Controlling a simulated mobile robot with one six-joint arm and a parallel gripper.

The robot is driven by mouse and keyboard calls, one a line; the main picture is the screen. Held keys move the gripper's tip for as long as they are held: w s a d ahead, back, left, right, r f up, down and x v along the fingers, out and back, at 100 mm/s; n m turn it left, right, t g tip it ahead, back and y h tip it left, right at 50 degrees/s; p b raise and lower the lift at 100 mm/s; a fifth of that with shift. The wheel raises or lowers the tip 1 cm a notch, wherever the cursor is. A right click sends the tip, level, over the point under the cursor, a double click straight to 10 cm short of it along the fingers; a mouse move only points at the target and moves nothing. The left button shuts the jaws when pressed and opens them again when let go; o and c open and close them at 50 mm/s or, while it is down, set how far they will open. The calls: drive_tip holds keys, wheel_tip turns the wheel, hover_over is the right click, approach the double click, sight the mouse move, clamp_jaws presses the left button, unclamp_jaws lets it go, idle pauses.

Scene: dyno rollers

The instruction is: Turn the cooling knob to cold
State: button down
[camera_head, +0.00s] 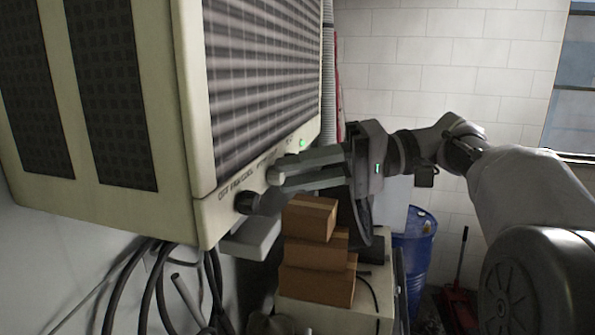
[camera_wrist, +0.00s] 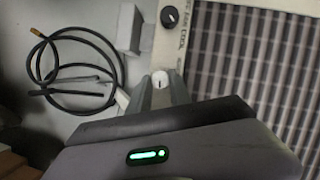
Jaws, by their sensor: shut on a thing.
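The beige cooling unit (camera_head: 160,215) hangs on the wall at the left, its grille facing right. On its lower front strip are a dark knob (camera_head: 247,202) and small printed lettering. My gripper (camera_head: 275,172) reaches in from the right, its fingertips at the strip. The wrist view shows the fingertips (camera_wrist: 160,82) around a pale round knob (camera_wrist: 160,78) with a short dark mark. The dark knob (camera_wrist: 170,16) sits apart from the fingers, beyond the lettering, which seems to read FAN COOL. The fingers partly hide the pale knob. I cannot tell its setting.
A green light (camera_head: 302,142) glows on the strip, close to my fingers. Stacked cardboard boxes (camera_head: 318,285) stand below my gripper. A blue barrel (camera_head: 415,245) is behind. Dark cables (camera_head: 150,290) hang below the unit; a coiled hose (camera_wrist: 80,70) shows in the wrist view.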

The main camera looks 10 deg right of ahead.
drive_tip(key=shift+m+y, duration=0.3)
drive_tip(key=shift+m, duration=0.4)
drive_tip(key=shift+f, duration=0.1)
drive_tip(key=c, duration=1.2)
unclamp_jaws()
